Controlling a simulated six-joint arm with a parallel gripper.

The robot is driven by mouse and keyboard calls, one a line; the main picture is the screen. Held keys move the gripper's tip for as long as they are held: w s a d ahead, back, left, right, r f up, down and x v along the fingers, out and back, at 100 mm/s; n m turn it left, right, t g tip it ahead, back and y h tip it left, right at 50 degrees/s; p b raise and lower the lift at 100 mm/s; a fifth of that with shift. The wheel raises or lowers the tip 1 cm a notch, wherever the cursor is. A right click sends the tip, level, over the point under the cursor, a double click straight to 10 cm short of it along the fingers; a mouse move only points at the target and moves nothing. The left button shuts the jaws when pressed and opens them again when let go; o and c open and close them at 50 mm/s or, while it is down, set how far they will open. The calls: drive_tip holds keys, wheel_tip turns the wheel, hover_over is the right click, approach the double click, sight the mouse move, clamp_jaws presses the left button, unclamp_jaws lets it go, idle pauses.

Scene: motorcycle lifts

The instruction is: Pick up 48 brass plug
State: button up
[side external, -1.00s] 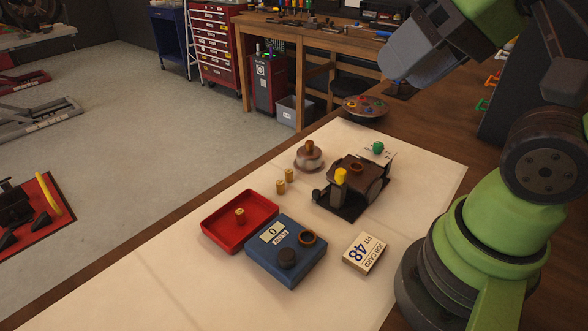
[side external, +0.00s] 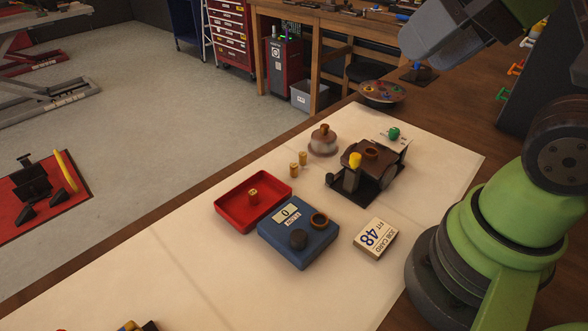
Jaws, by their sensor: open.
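Several small brass plugs show in the side view. One brass plug (side external: 253,195) stands in the red tray (side external: 225,212). Two more, a nearer plug (side external: 294,170) and a farther plug (side external: 303,158), stand close together on the pale mat. Any number on them is too small to read. A white job card (side external: 374,239) reads "FIT 48". My gripper (side external: 440,38) is partly in view at the top right, high above the bench and well away from the plugs. It is open; nothing shows in it, though part is cut off.
A blue gauge box (side external: 288,252) reading 0, with a dark knob and brass ring, sits beside the tray. A dark fixture (side external: 366,172) with a yellow knob stands behind. A round metal piece (side external: 323,144) with a brown top is near the plugs. The front mat (side external: 200,265) is mostly clear.

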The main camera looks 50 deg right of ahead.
drive_tip(key=w+n+g, duration=0.2)
drive_tip(key=w+n, duration=0.6)
drive_tip(key=n+g+h, duration=0.2)
drive_tip(key=n+g, duration=0.3)
drive_tip(key=n, duration=1.5)
hover_over(294, 165)
drive_tip(key=f, duration=2.5)
drive_tip(key=shift+s+d+f, duration=0.1)
drive_tip(key=shift+s+d, duration=0.1)
drive_tip(key=f, duration=0.6)
drive_tip(key=shift+w+a, duration=0.1)
drive_tip(key=shift+w, duration=0.1)
clamp_jaws()
